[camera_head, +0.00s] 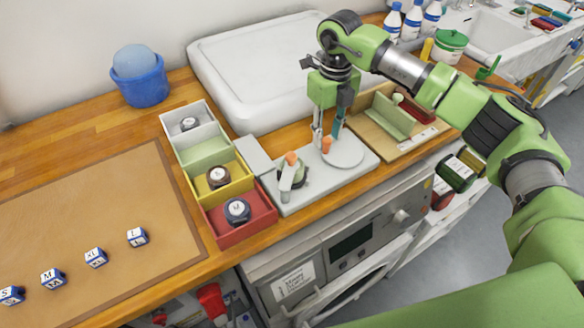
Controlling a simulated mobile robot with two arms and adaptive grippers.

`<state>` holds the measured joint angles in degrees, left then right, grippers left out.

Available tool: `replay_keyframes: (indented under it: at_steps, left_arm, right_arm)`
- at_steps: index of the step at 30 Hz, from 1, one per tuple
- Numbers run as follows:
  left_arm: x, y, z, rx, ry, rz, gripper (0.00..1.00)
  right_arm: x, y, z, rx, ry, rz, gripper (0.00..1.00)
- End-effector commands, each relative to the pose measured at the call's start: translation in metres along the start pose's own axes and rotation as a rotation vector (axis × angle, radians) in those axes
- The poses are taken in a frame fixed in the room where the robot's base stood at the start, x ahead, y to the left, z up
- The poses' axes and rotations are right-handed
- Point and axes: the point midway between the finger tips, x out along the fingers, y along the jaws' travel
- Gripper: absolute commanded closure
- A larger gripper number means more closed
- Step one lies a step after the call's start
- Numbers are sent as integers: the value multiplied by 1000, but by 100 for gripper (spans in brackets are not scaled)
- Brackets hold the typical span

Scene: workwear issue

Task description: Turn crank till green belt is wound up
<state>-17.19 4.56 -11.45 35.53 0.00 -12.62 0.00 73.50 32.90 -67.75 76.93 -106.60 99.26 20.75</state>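A pale winding device (325,180) lies on the wooden counter near its front edge. On its left is a small roll of dark and green material (301,174), probably the green belt, partly hidden by a white arm with an orange tip (290,158). On its right is a round pale disc (345,155) with an orange knob (326,146) at its left edge. My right gripper (327,139) points down over the disc. Its two fingers stand apart at the knob; whether they press on it is unclear. My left gripper is out of view.
Left of the device is a row of bins (240,221) holding rolled belts. A beige tray (425,138) with a green divider is close on the right. A white slab (262,70) lies behind. A brown mat (95,215) carries several lettered cubes.

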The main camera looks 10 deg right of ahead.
Motion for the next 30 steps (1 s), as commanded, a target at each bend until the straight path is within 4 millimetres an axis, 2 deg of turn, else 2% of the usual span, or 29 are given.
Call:
replay_keyframes:
  at_steps: [21,30]
  left_arm:
    - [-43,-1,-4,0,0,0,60]
    - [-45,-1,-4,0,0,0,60]
  right_arm:
    - [-73,0,0,0,-1,0,69]
    - [-78,0,0,0,-1,0,69]
